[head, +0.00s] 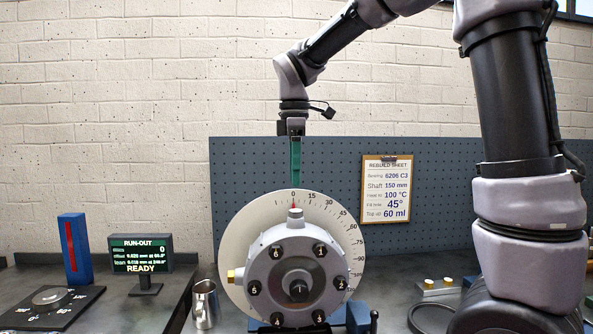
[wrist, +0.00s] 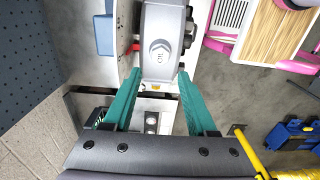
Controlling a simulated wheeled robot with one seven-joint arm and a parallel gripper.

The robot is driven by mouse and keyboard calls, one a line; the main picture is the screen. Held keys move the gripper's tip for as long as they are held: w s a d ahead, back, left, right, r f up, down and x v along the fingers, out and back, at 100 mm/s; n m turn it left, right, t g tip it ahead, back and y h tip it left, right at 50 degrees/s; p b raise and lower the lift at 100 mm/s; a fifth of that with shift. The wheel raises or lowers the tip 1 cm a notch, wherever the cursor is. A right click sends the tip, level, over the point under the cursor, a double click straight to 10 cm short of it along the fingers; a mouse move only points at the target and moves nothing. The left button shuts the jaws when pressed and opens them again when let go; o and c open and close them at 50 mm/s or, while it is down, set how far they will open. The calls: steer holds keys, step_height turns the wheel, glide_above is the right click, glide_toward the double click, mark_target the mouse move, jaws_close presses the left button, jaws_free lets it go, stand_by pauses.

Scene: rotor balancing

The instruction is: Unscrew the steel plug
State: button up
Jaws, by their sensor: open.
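The steel plug (head: 295,214) stands upright at the top of the round grey housing (head: 268,257) in the head view, just below the dial's 0 mark. My gripper (head: 295,183) points straight down above the plug, with a clear gap below its teal fingertips. In the wrist view my gripper (wrist: 158,72) is open and empty, its two fingers apart with the housing (wrist: 150,70) showing between and beyond them.
A dial disc (head: 240,220) stands behind the housing. A brass fitting (head: 235,275) sticks out at its left. A metal mug (head: 205,304) and a run-out display (head: 141,255) stand to the left. A pegboard (head: 430,190) rises behind. The air around the gripper is clear.

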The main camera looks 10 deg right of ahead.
mark_target(296, 210)
steer(key=shift+d+f, duration=0.1)
steer(key=shift+f, duration=3.7)
jaws_close()
steer(key=n, duration=0.4)
steer(key=shift+d, duration=0.1)
steer(key=n, duration=0.4)
steer(key=shift+n, duration=0.4)
steer(key=n, duration=0.9)
steer(key=shift+n, duration=0.3)
